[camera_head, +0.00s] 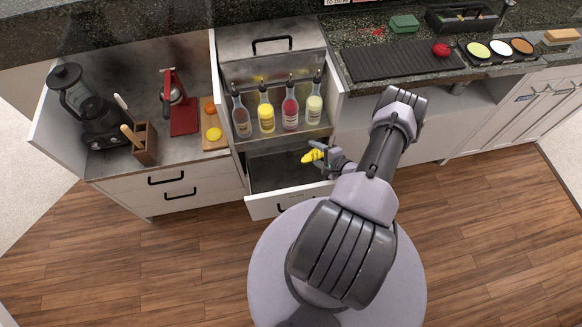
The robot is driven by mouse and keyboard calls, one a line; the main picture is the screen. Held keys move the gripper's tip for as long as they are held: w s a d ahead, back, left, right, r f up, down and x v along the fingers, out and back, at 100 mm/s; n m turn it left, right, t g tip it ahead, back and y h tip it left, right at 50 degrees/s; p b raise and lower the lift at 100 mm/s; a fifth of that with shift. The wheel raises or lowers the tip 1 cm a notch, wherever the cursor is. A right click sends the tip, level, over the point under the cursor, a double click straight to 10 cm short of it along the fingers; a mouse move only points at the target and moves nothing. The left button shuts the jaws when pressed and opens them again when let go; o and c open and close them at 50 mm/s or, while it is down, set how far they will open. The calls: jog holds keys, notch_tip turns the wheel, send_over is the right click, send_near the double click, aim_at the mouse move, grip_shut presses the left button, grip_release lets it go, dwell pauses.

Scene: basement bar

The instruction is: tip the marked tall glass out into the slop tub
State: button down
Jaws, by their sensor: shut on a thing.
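My gripper (325,155) is at the middle of the view, shut on a small yellow thing (312,154). The yellow thing sticks out to the left of the fingers, lying roughly sideways, over or near the right side of an open drawer (268,206). It is too small to tell whether it is a glass, and the fingers cover part of it. No mark shows on it. I cannot make out a tall glass standing elsewhere, nor a tub that is clearly the slop tub. The drawer's dark inside looks empty where it shows.
Several sauce bottles (265,108) stand in the bay above the drawer. A blender (85,105), a utensil block (144,143) and a red appliance (180,108) are at left. A dark caddy (461,18), small bowls (501,48) and a ribbed mat (400,62) are on the right counter.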

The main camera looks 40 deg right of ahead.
jog(key=shift+a+n+p, duration=0.3)
jog(key=shift+a+p, duration=0.05)
jog(key=shift+p, duration=0.1)
jog(key=shift+w+a+r+n+g+h+p, duration=0.15)
jog(key=shift+r+n+h+p, duration=0.25)
jog(key=shift+p, duration=0.45)
jog(key=shift+a+r+n+g+h+p, duration=0.1)
jog(key=shift+r+n+g+h+p, duration=0.1)
jog(key=shift+r+h+p, duration=0.45)
dwell(0.5)
